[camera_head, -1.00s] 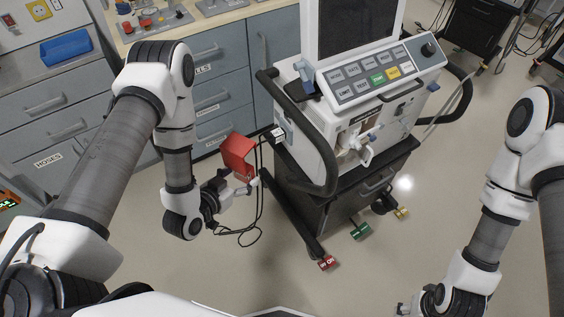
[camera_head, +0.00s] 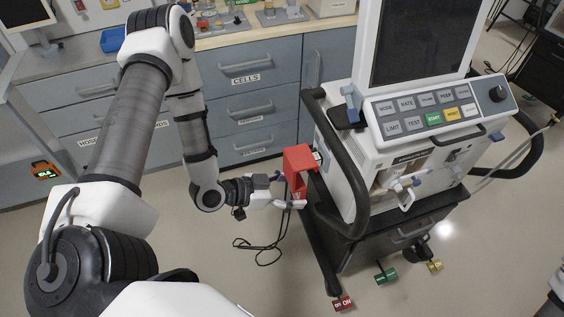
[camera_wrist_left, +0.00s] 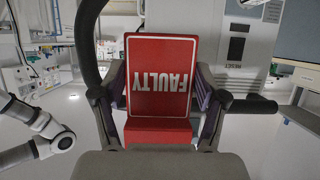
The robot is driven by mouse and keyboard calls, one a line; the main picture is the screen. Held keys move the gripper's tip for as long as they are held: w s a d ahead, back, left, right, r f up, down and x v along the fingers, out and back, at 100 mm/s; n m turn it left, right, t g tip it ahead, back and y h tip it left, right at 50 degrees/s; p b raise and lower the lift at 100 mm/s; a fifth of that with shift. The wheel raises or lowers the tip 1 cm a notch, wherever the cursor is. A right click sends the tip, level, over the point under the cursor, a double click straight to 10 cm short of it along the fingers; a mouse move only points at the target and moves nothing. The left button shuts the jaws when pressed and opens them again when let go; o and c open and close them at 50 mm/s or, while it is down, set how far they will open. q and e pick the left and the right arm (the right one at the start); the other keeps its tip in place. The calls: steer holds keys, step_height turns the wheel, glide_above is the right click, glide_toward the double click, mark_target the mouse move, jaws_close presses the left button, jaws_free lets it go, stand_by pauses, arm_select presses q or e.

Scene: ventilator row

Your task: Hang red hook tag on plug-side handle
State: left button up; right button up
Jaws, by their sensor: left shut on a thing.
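The red hook tag (camera_head: 299,168) is a red folded plate. In the left wrist view the tag (camera_wrist_left: 160,75) shows white "FAULTY" lettering upside down. My left gripper (camera_head: 290,198) is shut on its lower part, with a finger on either side of it. The plug-side handle (camera_head: 347,150) is the dark curved bar on the left side of the ventilator (camera_head: 390,160). The tag stands just left of this handle in the head view; I cannot tell whether they touch. The handle (camera_wrist_left: 88,38) curves behind the tag's left side in the wrist view. The tag's hook is not clearly visible.
A black cable (camera_head: 262,248) hangs to the floor below my left gripper. The drawer cabinet (camera_head: 245,110) stands behind. The cart's base leg (camera_head: 322,255) reaches forward, with a red floor tag (camera_head: 343,303) near its end.

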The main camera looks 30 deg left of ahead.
arm_select(q)
steer(key=shift+b+x, duration=0.45)
steer(key=shift+x, duration=0.3)
steer(key=w+d+b, duration=0.3)
steer(key=w+d, duration=0.2)
steer(key=w, duration=0.2)
steer(key=shift+w+d+r, duration=0.2)
steer(key=shift+w+d, duration=0.2)
steer(key=shift+f+b, duration=0.6)
steer(key=shift+f, duration=0.2)
steer(key=shift+c, duration=0.5)
steer(key=o, duration=1.3)
